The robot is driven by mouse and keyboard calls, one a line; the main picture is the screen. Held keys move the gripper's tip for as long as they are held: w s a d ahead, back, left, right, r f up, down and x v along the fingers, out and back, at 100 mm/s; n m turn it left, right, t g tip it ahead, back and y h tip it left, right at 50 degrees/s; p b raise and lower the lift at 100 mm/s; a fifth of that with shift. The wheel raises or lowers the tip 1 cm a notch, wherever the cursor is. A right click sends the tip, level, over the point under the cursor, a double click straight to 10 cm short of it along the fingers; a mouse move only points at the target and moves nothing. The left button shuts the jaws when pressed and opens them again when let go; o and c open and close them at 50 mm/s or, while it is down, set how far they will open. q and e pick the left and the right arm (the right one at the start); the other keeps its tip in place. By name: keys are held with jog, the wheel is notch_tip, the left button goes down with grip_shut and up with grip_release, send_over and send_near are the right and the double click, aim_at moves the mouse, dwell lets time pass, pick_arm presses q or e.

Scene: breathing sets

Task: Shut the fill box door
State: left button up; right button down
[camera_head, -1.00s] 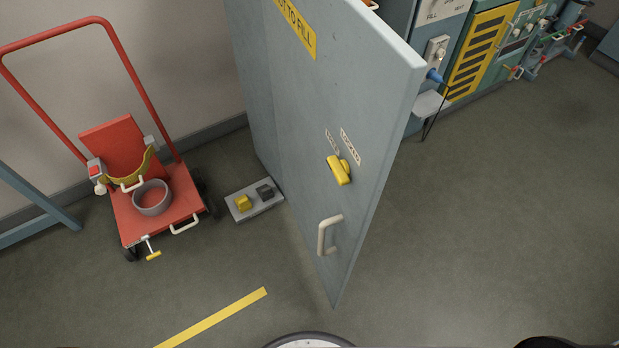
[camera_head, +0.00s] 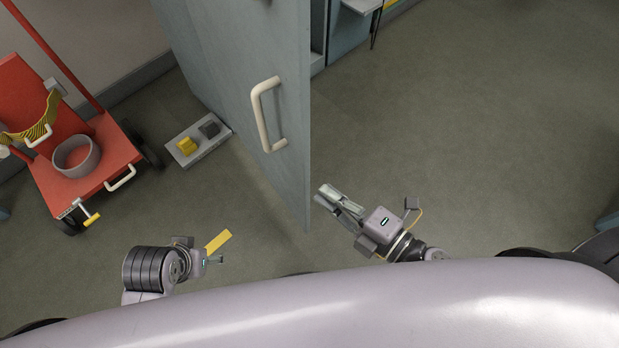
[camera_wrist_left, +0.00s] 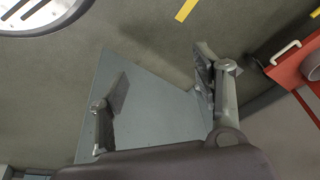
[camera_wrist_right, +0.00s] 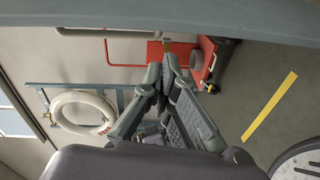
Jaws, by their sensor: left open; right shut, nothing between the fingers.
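The fill box door (camera_head: 225,80) is a grey-blue panel standing open in the head view, with a cream D-handle (camera_head: 262,115) near its free edge. My right gripper (camera_head: 328,197) is shut and empty, just to the right of that edge; I cannot tell if it touches. In the right wrist view its fingers (camera_wrist_right: 168,75) meet, and a grey-blue band crosses the top. My left gripper (camera_head: 218,260) is to the left of the door, low in the picture. In the left wrist view its fingers (camera_wrist_left: 160,75) are spread, with a grey-blue panel (camera_wrist_left: 155,115) behind them.
A red trolley (camera_head: 105,180) with a grey ring-shaped bowl (camera_head: 76,157) stands at the left. A grey floor plate (camera_head: 200,150) with yellow and black blocks lies beside the door. A lifebuoy-like ring (camera_wrist_right: 82,112) hangs in the right wrist view.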

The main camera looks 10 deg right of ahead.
notch_tip(320, 180, up, 4)
jog(key=s+a+n+y, duration=0.2)
jog(key=n, duration=0.1)
pick_arm(q)
jog(key=shift+s+d+p+x, duration=0.1)
jog(key=shift+s+p+x, duration=0.2)
jog(key=shift+x, duration=0.55)
jog(key=shift+s+d+p+x, duration=0.1)
jog(key=shift+p+x, duration=0.35)
jog(key=shift+x, duration=0.4)
jog(key=shift+s+p+x, duration=0.15)
jog(key=shift+p+x, duration=0.2)
jog(key=shift+x, duration=0.5)
pick_arm(e)
send_over(299, 160)
jog(key=s, duration=0.4)
jog(key=shift+w+a+r, duration=0.15)
jog(key=shift+a, duration=0.05)
pick_arm(q)
jog(key=shift+f, duration=0.1)
